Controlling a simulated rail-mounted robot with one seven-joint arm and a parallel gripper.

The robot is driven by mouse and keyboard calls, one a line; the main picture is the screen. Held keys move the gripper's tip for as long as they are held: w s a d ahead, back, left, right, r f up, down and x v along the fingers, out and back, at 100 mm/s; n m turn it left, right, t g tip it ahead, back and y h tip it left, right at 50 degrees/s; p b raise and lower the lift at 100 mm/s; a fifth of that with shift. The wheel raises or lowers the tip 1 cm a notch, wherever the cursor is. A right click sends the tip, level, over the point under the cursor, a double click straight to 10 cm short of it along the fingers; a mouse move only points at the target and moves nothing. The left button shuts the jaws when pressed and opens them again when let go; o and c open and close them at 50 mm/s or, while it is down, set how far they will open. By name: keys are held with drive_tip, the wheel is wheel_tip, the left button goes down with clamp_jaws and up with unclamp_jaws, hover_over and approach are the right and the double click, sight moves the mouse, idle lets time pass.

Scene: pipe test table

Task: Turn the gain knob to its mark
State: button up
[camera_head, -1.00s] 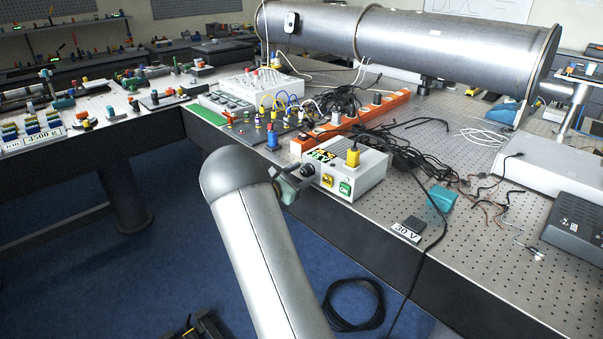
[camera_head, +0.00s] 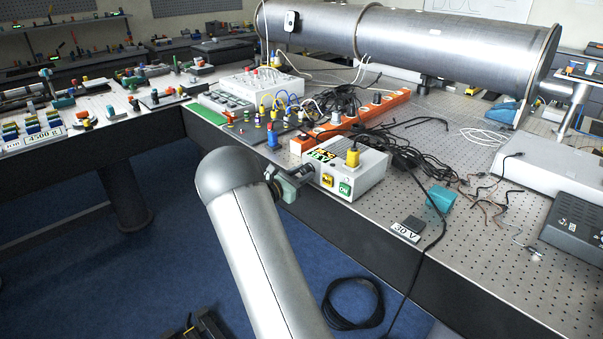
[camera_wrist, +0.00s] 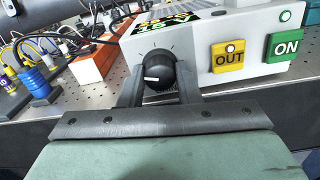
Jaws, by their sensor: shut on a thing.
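The black round gain knob (camera_wrist: 159,68) sits on the front face of a white box (camera_wrist: 195,45), left of its OUT and ON buttons. A white pointer line on the knob points roughly left in the wrist view. Thin tick marks show around it; I cannot tell which one is its mark. My gripper (camera_wrist: 159,82) is shut on the knob, with one finger on each side. In the head view the box (camera_head: 362,178) stands at the table's near edge. My gripper (camera_head: 306,172) is at its left front, and my arm and gripper hide the knob there.
A yellow OUT button (camera_wrist: 228,55) and a green ON button (camera_wrist: 283,46) are to the right of the knob. An orange power strip (camera_head: 340,127), blue plugs (camera_head: 272,137) and loose black cables (camera_head: 405,155) lie near the box. The floor side in front is open.

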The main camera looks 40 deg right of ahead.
drive_tip(key=n+p, duration=0.4)
drive_tip(key=n, duration=0.2)
drive_tip(key=shift+r, duration=0.2)
drive_tip(key=n+p, duration=0.3)
drive_tip(key=n, duration=0.1)
drive_tip(key=shift+f+n+p, duration=0.2)
drive_tip(key=shift+n+p, duration=0.6)
drive_tip(key=shift+n, duration=0.5)
drive_tip(key=o, duration=1)
drive_tip(key=shift+a, duration=0.1)
drive_tip(key=a+b, duration=0.1)
drive_tip(key=a, duration=0.4)
drive_tip(key=s+a+b, duration=0.1)
drive_tip(key=a, duration=0.5)
drive_tip(key=s+a+b, duration=0.1)
drive_tip(key=a, duration=0.5)
drive_tip(key=shift+s, duration=0.2)
